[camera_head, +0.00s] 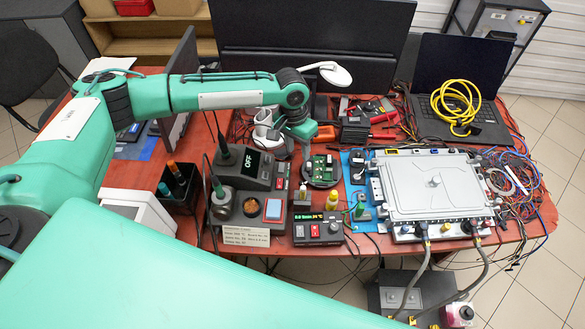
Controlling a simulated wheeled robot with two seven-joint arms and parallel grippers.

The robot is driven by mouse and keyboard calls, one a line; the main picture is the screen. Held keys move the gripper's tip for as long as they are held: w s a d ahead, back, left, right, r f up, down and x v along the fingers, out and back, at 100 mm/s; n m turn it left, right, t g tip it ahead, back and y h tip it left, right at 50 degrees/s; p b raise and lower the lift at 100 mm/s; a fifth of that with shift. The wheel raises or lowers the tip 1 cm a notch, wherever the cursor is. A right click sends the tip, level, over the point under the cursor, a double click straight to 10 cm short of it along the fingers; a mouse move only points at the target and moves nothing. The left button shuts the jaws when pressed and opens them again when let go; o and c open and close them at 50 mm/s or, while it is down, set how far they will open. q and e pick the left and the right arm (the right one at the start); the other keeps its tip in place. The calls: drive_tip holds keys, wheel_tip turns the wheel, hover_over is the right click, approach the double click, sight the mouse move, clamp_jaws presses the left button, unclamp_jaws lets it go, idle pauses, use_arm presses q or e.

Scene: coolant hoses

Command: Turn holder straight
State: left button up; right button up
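A round dark holder (313,182) with a small green circuit board (322,166) on it stands near the middle of the table. The board looks slightly turned against the table's front edge. My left gripper (303,148) hangs down just above and left of the board, at the end of the teal arm. Its fingertips are small and dark against the clutter, so I cannot tell whether they are open or touch the holder. My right gripper is not in view.
A soldering station (250,168) stands left of the holder, and a small control box (318,229) stands in front. A large grey metal housing (432,185) with hoses lies to the right. An open laptop (462,75) and loose wires (515,180) crowd the right. Little table is free.

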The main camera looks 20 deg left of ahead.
use_arm(q)
wheel_tip(320, 180, down, 2)
drive_tip(key=d, duration=0.1)
drive_tip(key=p, duration=0.2)
approach(303, 177)
drive_tip(key=s+f, duration=0.1)
drive_tip(key=s+d+f, duration=0.1)
drive_tip(key=f, duration=0.1)
drive_tip(key=s+f, duration=0.1)
drive_tip(key=f, duration=0.1)
drive_tip(key=shift+d+f, duration=0.1)
drive_tip(key=shift+d, duration=0.25)
drive_tip(key=shift+f, duration=0.65)
clamp_jaws()
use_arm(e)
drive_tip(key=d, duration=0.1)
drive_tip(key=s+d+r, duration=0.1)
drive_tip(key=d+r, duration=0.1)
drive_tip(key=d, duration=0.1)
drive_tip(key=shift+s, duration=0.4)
